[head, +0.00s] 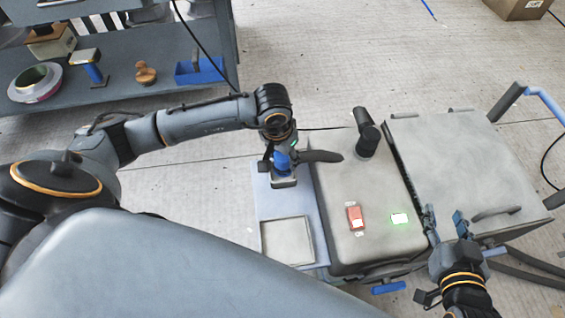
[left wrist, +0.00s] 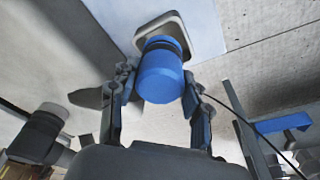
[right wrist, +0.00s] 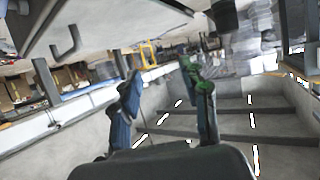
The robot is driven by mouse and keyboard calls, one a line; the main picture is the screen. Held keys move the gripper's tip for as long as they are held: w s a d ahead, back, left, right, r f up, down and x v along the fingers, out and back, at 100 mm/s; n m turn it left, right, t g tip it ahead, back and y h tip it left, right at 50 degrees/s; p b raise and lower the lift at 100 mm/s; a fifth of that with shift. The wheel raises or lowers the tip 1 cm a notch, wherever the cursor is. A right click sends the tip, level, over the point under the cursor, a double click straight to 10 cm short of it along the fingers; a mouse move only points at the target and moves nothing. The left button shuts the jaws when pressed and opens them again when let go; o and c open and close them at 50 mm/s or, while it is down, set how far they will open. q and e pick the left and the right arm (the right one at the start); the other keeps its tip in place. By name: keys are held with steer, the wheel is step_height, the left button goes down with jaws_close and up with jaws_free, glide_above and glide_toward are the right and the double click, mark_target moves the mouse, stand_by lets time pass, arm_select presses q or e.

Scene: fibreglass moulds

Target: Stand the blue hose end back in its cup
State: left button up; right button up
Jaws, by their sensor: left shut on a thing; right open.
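The blue hose end (head: 282,161) is between the fingers of my left gripper (head: 280,155), which is shut on it. In the left wrist view the blue hose end (left wrist: 160,76) is a short blue cylinder with a darker band at its far end. The cup (head: 285,183) is a small grey block with rounded corners on a pale blue board. The hose end overlaps the cup's opening in the left wrist view (left wrist: 178,25); I cannot tell how deep it sits. My right gripper (head: 445,220) is open and empty, over the right side of the machine.
A grey machine housing (head: 370,235) with a red switch (head: 356,217) and a lit green button (head: 400,218) stands right of the cup. A shallow square tray (head: 287,241) lies on the board in front. A shelf (head: 150,90) with tools is at back left.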

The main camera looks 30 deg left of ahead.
arm_select(q)
steer(key=shift+w+a+f, duration=0.2)
steer(key=shift+f, duration=0.2)
step_height(320, 180, down, 3)
steer(key=shift+r+b, duration=0.2)
steer(key=shift+b, duration=0.35)
steer(key=shift+f, duration=0.15)
arm_select(e)
steer(key=r+t, duration=0.1)
steer(key=w+r+t, duration=0.1)
steer(key=r, duration=0.1)
steer(key=w+a+r+t+y, duration=0.1)
steer(key=r, duration=0.1)
steer(key=shift+a, duration=0.1)
arm_select(q)
steer(key=shift+f, duration=0.1)
steer(key=o, duration=1)
arm_select(e)
steer(key=shift+w+a+r+t, duration=0.1)
steer(key=shift+r+t, duration=0.2)
steer(key=shift+r, duration=0.15)
